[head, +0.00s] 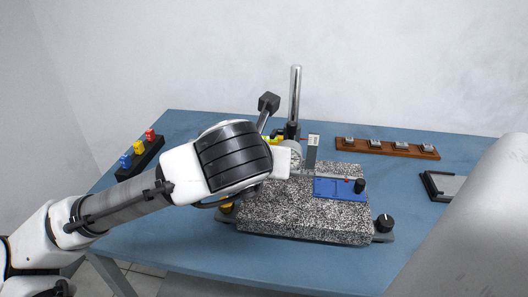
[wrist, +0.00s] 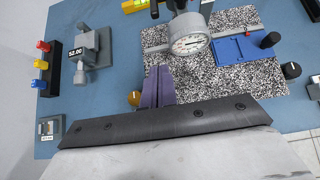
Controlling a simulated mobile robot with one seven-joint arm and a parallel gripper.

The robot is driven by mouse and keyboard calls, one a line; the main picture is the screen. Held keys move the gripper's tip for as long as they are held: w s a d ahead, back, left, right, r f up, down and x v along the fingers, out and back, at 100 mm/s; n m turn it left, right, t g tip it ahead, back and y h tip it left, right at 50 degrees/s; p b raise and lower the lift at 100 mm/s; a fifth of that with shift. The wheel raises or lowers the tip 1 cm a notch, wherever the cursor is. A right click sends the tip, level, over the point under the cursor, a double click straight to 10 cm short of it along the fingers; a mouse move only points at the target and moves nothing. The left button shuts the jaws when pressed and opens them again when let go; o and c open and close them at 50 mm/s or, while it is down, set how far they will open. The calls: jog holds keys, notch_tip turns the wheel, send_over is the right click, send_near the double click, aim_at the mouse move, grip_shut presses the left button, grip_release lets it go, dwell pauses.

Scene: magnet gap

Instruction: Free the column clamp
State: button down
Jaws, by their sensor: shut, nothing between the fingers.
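A bright metal column (head: 295,90) stands upright behind the speckled granite plate (head: 300,222). A dark block (head: 291,131) sits around the column's lower part. A grey rod with a black knob (head: 268,102) leans up to its left; I cannot tell if it is the clamp's lever. A dial gauge (wrist: 189,42) hangs over the plate in the wrist view, partly hidden by my wrist in the head view. My gripper (wrist: 159,70) is shut and empty, its purple fingers together over the plate's left part, below the dial in the picture. My arm hides its fingers in the head view.
A blue block (head: 335,188) with a black knob lies on the plate. A wooden rack (head: 385,148) stands at the back right. Coloured blocks (head: 138,148) sit in a dark rack at left. A grey device labelled 52.00 (wrist: 88,62) stands left of the plate.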

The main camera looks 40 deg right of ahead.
aim_at(277, 134)
jog(key=x, duration=0.8)
jog(key=shift+w+d+f, duration=0.15)
jog(key=shift+d+f, duration=0.1)
jog(key=shift+d, duration=0.05)
jog(key=r+p, duration=0.1)
jog(key=r, duration=0.1)
jog(key=shift+w+d+r, duration=0.25)
jog(key=shift+w+d, duration=0.1)
jog(key=shift+d, duration=0.05)
jog(key=shift+w+d+r+p, duration=0.15)
jog(key=shift+r+p, duration=0.25)
jog(key=shift+r, duration=0.2)
jog(key=shift+r, duration=0.1)
